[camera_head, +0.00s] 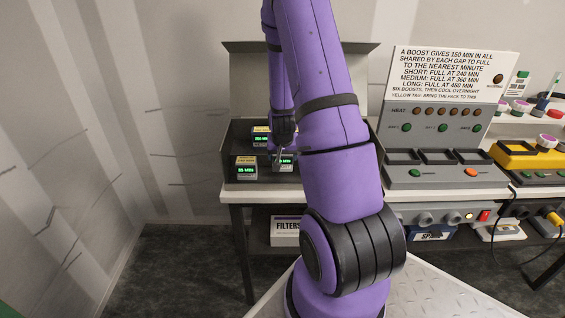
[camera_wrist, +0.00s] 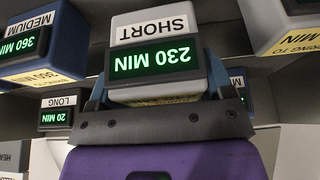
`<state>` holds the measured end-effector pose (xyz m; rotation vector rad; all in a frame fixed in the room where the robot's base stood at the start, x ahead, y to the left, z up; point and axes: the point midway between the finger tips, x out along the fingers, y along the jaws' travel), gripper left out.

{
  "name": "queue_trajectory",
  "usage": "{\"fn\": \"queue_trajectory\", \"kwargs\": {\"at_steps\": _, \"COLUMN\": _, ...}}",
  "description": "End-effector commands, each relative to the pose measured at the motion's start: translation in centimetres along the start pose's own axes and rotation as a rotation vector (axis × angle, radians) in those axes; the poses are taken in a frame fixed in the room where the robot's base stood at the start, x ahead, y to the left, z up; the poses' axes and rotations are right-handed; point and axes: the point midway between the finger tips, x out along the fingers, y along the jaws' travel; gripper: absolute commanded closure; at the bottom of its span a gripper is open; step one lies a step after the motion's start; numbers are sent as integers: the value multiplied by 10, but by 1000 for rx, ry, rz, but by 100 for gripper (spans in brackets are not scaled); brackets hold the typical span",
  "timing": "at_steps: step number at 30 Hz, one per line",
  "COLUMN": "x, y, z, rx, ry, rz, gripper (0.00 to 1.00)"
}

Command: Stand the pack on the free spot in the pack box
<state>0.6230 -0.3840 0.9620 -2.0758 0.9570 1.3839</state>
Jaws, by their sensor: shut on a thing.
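In the head view the held pack (camera_head: 285,163) is at the front part of the dark open pack box (camera_head: 226,150), partly hidden by my arm. I cannot tell whether its base touches the box floor. A pack with a yellow tag (camera_head: 246,168) stands left of it, and another pack (camera_head: 261,136) stands behind. The wrist view shows a MEDIUM 360 MIN pack (camera_wrist: 38,45) and a LONG 20 MIN pack (camera_wrist: 57,112).
Right of the box is a grey charging station (camera_head: 440,160) with three gaps and a sign (camera_head: 450,73) above. A yellow device (camera_head: 527,156) stands farther right. The box's raised lid (camera_head: 252,90) is behind. A FILTERS box (camera_head: 285,230) sits below the bench.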

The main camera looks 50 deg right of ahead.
Motion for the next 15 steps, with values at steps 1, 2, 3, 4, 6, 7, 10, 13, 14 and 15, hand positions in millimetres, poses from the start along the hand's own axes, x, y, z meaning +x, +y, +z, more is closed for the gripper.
{"fn": "queue_trajectory", "kwargs": {"at_steps": 1, "x": 7, "y": 0, "z": 3, "rx": 0, "ry": -4, "rz": 1, "gripper": 65}}
{"fn": "queue_trajectory", "kwargs": {"at_steps": 2, "x": 10, "y": 1, "z": 5, "rx": 1, "ry": -4, "rz": 1, "gripper": 65}}
{"fn": "queue_trajectory", "kwargs": {"at_steps": 3, "x": 15, "y": 1, "z": 7, "rx": 1, "ry": -3, "rz": 1, "gripper": 65}}
{"fn": "queue_trajectory", "kwargs": {"at_steps": 4, "x": 19, "y": 1, "z": 8, "rx": 1, "ry": -3, "rz": 1, "gripper": 65}}
{"fn": "queue_trajectory", "kwargs": {"at_steps": 6, "x": 25, "y": 1, "z": 11, "rx": 1, "ry": -3, "rz": 1, "gripper": 65}}
{"fn": "queue_trajectory", "kwargs": {"at_steps": 7, "x": 27, "y": 1, "z": 12, "rx": 1, "ry": -2, "rz": 1, "gripper": 65}}
{"fn": "queue_trajectory", "kwargs": {"at_steps": 10, "x": 29, "y": 0, "z": 12, "rx": 1, "ry": 0, "rz": 0, "gripper": 65}}
{"fn": "queue_trajectory", "kwargs": {"at_steps": 13, "x": 28, "y": 0, "z": 12, "rx": 0, "ry": 0, "rz": 0, "gripper": 65}}
{"fn": "queue_trajectory", "kwargs": {"at_steps": 14, "x": 28, "y": 0, "z": 12, "rx": 0, "ry": 0, "rz": 0, "gripper": 65}}
{"fn": "queue_trajectory", "kwargs": {"at_steps": 15, "x": 28, "y": 0, "z": 12, "rx": 0, "ry": 0, "rz": 0, "gripper": 65}}
